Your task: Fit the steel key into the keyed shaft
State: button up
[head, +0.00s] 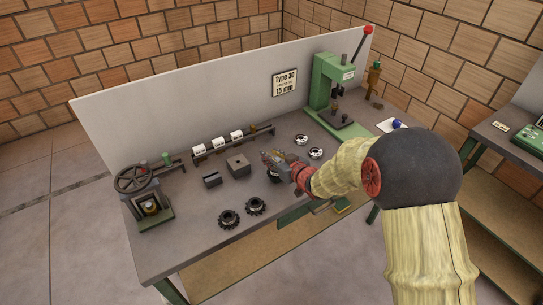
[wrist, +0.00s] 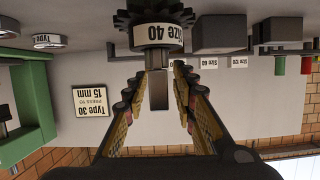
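My gripper (wrist: 160,68) reaches over the bench, its two fingers parted on either side of a plain grey bar (wrist: 158,92). The bar looks like the steel key, but I cannot tell for sure, nor whether the fingertips touch it. Just beyond the fingertips is a dark toothed part marked "Size 40" (wrist: 160,35); the wrist view is upside down. In the head view my gripper (head: 272,159) is near the middle of the bench, and the part by it is mostly hidden. I cannot make out a keyway or a shaft slot.
Two black toothed hubs (head: 228,218) lie at the front of the bench (head: 190,238). Grey blocks (head: 238,165) sit left of my gripper. A green press (head: 330,90) stands back right, a handwheel fixture (head: 140,190) at left.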

dwell(0.3)
jog(key=v, duration=1.2)
jog(key=shift+f, duration=0.1)
